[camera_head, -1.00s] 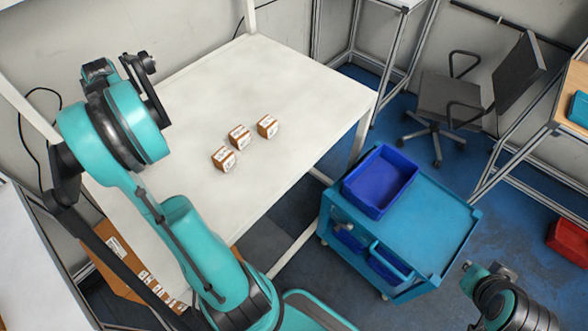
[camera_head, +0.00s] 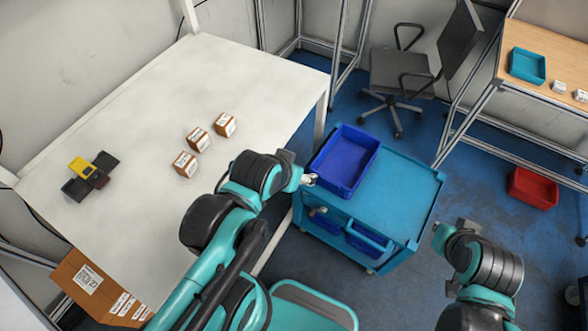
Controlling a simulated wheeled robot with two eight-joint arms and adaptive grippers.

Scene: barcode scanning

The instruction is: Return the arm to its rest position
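My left arm reaches in from the bottom, and its end with the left gripper (camera_head: 302,176) is beside the blue bin, at the front right edge of the white table. The fingers are small and partly hidden, so I cannot tell if they are open. My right arm is at the lower right, with its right gripper (camera_head: 442,234) over the floor to the right of the cart; its fingers are also unclear. I see nothing held in either one. Three small brown boxes with white labels, a near one (camera_head: 185,164), a middle one (camera_head: 199,139) and a far one (camera_head: 225,125), stand on the white table (camera_head: 240,75).
A black and yellow device (camera_head: 83,169) lies on the table's left. A blue bin (camera_head: 345,160) sits on the blue cart (camera_head: 405,190). A labelled carton (camera_head: 88,285) stands at lower left. A chair (camera_head: 400,75) and red bin (camera_head: 533,188) are behind.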

